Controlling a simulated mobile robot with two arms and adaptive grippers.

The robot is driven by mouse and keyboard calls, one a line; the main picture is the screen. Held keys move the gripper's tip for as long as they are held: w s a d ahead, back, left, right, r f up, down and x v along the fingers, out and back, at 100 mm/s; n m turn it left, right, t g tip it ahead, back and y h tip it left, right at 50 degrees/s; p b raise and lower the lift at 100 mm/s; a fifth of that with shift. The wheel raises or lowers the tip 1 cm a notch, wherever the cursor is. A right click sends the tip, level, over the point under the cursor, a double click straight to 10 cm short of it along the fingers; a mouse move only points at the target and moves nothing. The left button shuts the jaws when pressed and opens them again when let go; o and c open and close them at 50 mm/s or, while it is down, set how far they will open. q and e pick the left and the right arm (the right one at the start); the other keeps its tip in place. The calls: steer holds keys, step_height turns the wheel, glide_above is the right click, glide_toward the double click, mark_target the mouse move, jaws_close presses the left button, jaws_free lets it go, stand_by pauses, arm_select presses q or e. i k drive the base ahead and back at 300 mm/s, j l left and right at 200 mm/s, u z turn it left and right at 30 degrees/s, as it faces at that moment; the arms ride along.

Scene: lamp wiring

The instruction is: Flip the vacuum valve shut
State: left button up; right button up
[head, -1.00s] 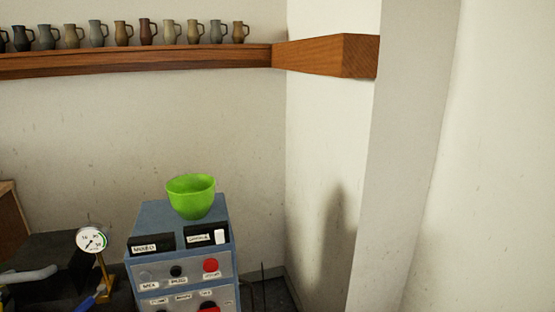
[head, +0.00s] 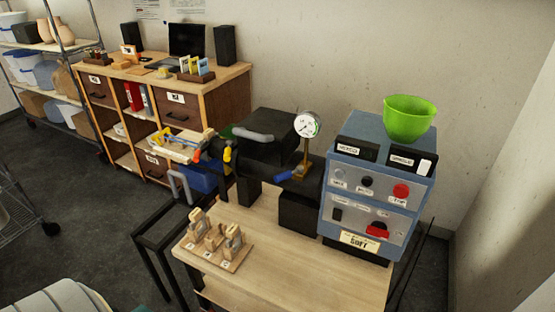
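The likely vacuum valve is a lever with a blue handle (head: 283,175) at the foot of a brass stem (head: 306,155), right of centre in the head view. Its handle points left, and I cannot tell from this whether the valve is open or shut. A round white gauge (head: 307,125) tops the stem. The stem stands between a black lidded machine (head: 268,132) with a grey bar handle and a blue-grey control box (head: 372,195). Neither of my grippers is in view.
A wooden table (head: 300,278) carries a board with small wooden pieces (head: 217,240). A green bowl (head: 408,118) sits on the control box. A black frame (head: 165,240) stands left of the table, and a wooden cabinet (head: 205,98) stands behind. The table's front is clear.

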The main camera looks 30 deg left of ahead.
mark_target(280, 178)
steer(key=u, duration=0.95)
